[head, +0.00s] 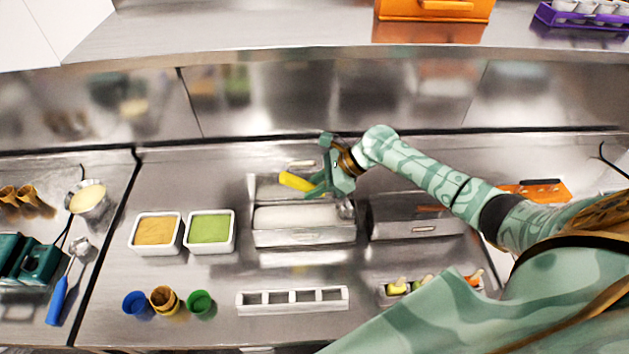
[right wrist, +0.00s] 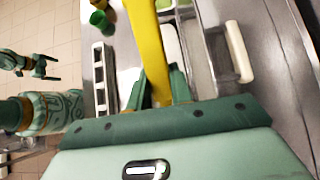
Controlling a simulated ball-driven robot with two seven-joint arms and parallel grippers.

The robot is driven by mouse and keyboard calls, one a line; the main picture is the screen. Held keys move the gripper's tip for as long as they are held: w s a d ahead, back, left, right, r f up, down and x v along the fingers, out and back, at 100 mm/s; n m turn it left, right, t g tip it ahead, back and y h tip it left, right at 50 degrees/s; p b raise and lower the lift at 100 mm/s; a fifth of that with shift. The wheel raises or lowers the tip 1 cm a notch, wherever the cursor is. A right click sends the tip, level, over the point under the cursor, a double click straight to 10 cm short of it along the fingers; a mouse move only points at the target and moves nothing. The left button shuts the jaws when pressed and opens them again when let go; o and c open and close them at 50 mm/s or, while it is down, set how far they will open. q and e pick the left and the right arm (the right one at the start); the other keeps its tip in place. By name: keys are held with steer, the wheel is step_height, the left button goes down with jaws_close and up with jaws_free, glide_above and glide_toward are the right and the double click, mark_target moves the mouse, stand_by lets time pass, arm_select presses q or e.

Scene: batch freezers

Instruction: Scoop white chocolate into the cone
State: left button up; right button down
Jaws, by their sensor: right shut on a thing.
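My right gripper (head: 322,184) is shut on the yellow handle (head: 295,181) of a scoop, over a metal container. The handle also fills the top middle of the right wrist view (right wrist: 148,50). A metal end (head: 346,208) shows just below the gripper; whether it touches the contents is unclear. The white chocolate (head: 300,216) is a pale mass in the steel pan (head: 300,239).
White tubs of tan (head: 156,213) and green (head: 233,246) filling stand left of the pan. An empty white holder (head: 291,309) with several slots lies in front. A lidded steel box (head: 415,229) is to the right. A blue-handled scoop (head: 57,301) lies at far left.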

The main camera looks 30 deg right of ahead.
mark_target(297, 180)
steer(key=shift+w+a+f+g+h+p, duration=0.35)
steer(key=shift+a+h+p, duration=0.25)
steer(key=shift+p, duration=0.8)
steer(key=a+h+p, duration=0.1)
steer(key=p, duration=0.1)
steer(key=w+a+p, duration=0.1)
steer(key=p, duration=0.2)
steer(key=shift+a+r+g+h+p, duration=0.1)
steer(key=shift+a+g+h+p, duration=0.2)
steer(key=shift+g+h, duration=0.1)
steer(key=shift+w+a+r+p, duration=0.15)
steer(key=shift+a+r+p, duration=0.1)
steer(key=shift+r, duration=0.2)
steer(key=shift+w+a+r+p, duration=0.1)
steer(key=shift+a+r+p, duration=0.1)
steer(key=shift+r, duration=0.25)
steer(key=a+h, duration=0.1)
steer(key=w+a+g+h, duration=0.1)
steer(key=a+h, duration=0.1)
steer(key=shift+w+a+f+g+h, duration=0.25)
steer(key=shift+w+a+g+h, duration=0.1)
steer(key=shift+w+h, duration=0.05)
